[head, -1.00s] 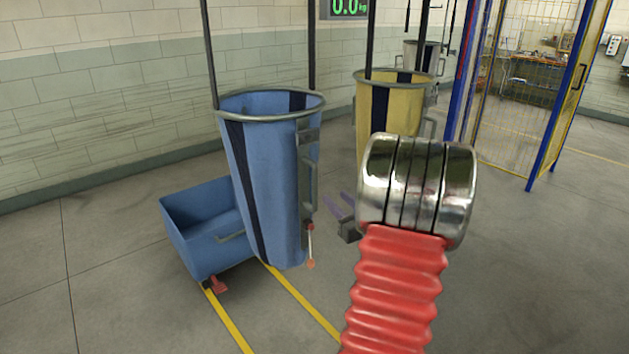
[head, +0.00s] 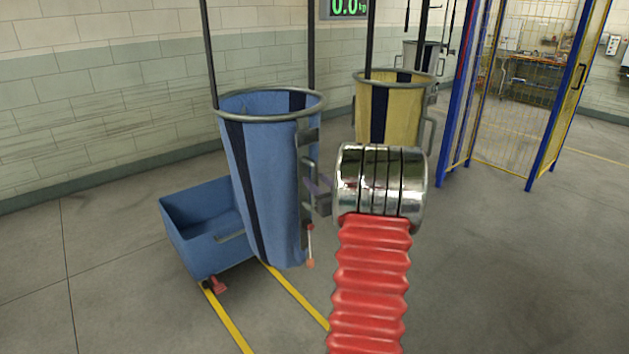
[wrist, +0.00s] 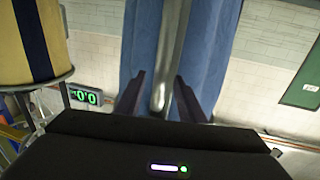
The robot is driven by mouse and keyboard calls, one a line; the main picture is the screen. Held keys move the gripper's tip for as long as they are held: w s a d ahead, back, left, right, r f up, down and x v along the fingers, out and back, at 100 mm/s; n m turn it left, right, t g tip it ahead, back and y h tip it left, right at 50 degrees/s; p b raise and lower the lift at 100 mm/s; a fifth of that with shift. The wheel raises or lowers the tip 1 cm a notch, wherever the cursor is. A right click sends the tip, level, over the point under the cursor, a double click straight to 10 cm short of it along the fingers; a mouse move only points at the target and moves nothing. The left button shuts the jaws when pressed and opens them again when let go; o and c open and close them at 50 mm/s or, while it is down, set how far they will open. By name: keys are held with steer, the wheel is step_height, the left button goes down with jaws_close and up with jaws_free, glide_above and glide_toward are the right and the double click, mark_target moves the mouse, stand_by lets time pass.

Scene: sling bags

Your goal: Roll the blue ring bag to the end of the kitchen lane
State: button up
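The blue ring bag (head: 263,175) hangs upright from a grey ring between dark straps, with a dark stripe down its side. It also fills the middle of the wrist view (wrist: 217,40). A grey upright handle (head: 308,173) is on its right side. My gripper (head: 316,186) is at that handle, partly hidden behind my arm's metal wrist. In the wrist view my gripper's two dark fingers (wrist: 159,86) are apart, with the grey handle bar (wrist: 168,60) between them and gaps on both sides. I cannot tell how deep the bar sits between them.
A blue wheeled cart (head: 205,250) stands left of and behind the bag. Yellow floor lines (head: 296,296) run beneath. A yellow ring bag (head: 400,110) hangs behind, near a green display (head: 346,7). A blue-framed mesh cage (head: 520,90) stands at right. The right floor is clear.

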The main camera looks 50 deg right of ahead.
steer(key=shift+x, duration=0.95)
jaws_close()
